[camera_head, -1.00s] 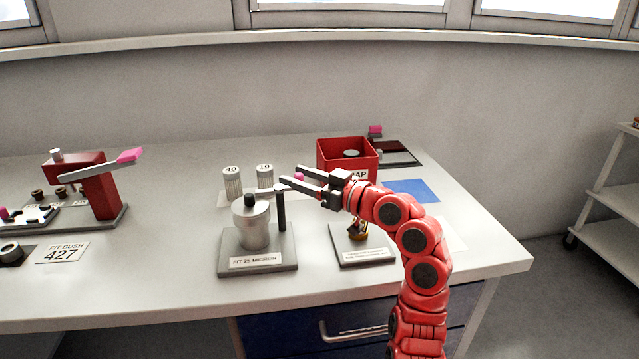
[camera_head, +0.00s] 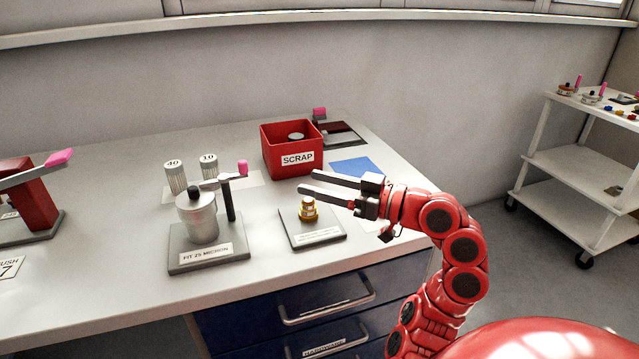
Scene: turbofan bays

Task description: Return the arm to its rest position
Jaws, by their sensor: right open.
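My right arm is red and comes in from the lower right. Its right gripper (camera_head: 306,182) is open and empty, pointing left above the bench. It hangs over the area between the red scrap bin (camera_head: 291,161) and a small plate (camera_head: 334,234) with a brass fitting (camera_head: 308,208) on it. The fingers appear apart from both. My left gripper is not in view.
The workbench (camera_head: 120,300) carries a "FIT 25 MICRON" stand (camera_head: 207,253) with a metal canister (camera_head: 197,217), two filters marked 40 (camera_head: 176,178) and 10 (camera_head: 209,166), a blue mat (camera_head: 356,168) and a red press (camera_head: 30,205). A white shelf cart (camera_head: 560,185) stands right.

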